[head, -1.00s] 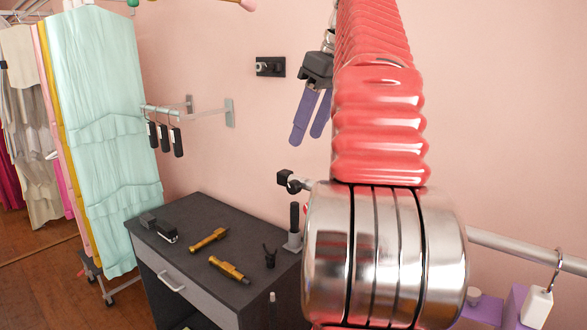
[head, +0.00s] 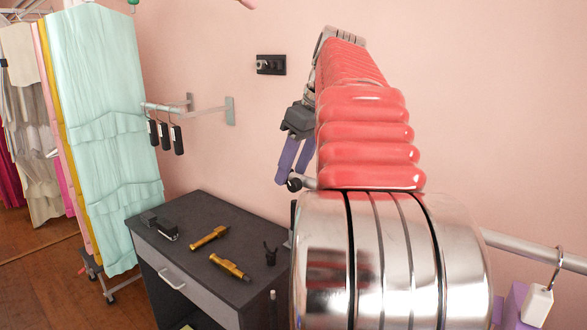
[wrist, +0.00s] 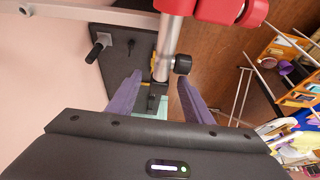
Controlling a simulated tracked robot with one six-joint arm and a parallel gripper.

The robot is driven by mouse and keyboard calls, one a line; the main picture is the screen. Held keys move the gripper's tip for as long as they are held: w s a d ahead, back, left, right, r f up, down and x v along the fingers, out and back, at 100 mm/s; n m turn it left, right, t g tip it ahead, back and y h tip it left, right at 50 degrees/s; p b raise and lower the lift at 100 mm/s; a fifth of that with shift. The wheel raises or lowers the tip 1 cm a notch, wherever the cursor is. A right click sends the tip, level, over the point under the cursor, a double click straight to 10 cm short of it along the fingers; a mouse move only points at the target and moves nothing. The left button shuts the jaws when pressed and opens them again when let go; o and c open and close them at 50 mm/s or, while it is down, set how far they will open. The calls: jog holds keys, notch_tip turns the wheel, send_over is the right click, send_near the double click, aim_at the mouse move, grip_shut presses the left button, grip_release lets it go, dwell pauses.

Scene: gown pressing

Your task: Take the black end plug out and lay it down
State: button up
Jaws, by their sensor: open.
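A metal rail (head: 530,252) ends between my gripper's fingers. A black round knob (head: 294,184) sticks out sideways at that rail end, and it also shows in the wrist view (wrist: 182,64). In the wrist view the fingers (wrist: 160,80) stand either side of the rail end, with nothing visibly clamped.
A dark table (head: 190,232) below left holds two brass tools (head: 208,238), a stapler-like black item (head: 168,232) and a small black stand (head: 270,254). Hung gowns (head: 100,130) stand at left.

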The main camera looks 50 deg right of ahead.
jog(key=shift+w+f, duration=0.1)
jog(key=shift+f, duration=0.15)
jog(key=shift+c, duration=0.5)
grip_shut()
